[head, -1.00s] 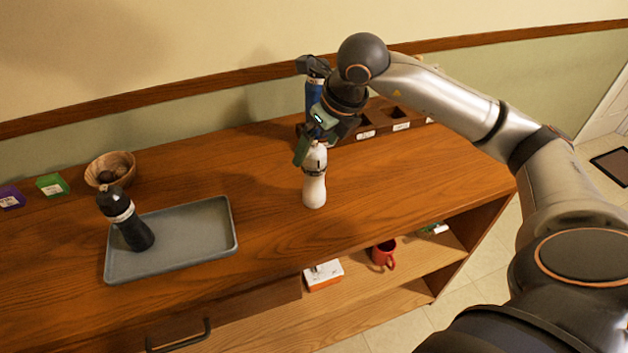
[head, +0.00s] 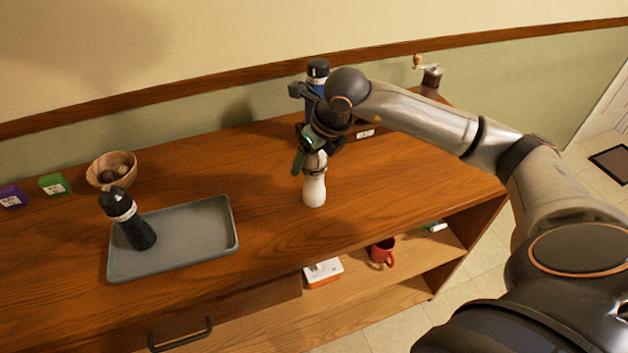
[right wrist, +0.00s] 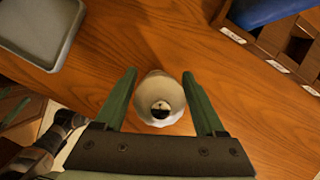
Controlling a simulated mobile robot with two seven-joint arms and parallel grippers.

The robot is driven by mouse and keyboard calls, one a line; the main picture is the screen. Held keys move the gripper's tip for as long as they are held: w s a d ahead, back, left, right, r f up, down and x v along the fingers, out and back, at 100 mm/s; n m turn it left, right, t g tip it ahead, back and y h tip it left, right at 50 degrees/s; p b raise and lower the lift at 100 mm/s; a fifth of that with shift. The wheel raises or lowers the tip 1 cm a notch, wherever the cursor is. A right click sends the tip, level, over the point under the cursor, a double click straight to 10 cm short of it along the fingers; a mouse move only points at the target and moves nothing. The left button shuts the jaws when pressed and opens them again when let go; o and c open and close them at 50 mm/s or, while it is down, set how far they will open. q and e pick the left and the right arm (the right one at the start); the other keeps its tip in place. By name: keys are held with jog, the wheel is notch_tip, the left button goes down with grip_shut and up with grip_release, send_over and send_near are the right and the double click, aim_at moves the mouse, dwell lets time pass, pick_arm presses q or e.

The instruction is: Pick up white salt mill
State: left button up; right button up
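The white salt mill (head: 314,190) stands upright on the wooden counter, to the right of the grey tray. My right gripper (head: 314,158) is at its top in the head view, hiding part of its upper end. In the right wrist view the mill's round top (right wrist: 160,98) lies between the two green fingers of my right gripper (right wrist: 161,103). The fingers are apart, with a visible gap on the left side and a smaller one on the right. My left gripper is not in view.
A black mill (head: 130,222) stands on the grey tray (head: 190,262). A blue-bodied mill (head: 318,72) stands close behind my right gripper. A wooden bowl (head: 100,176) and small boxes (head: 54,185) are at the back left. A grinder (head: 431,78) is at the back right.

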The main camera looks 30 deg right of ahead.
grip_shut()
dwell(0.3)
dwell(0.3)
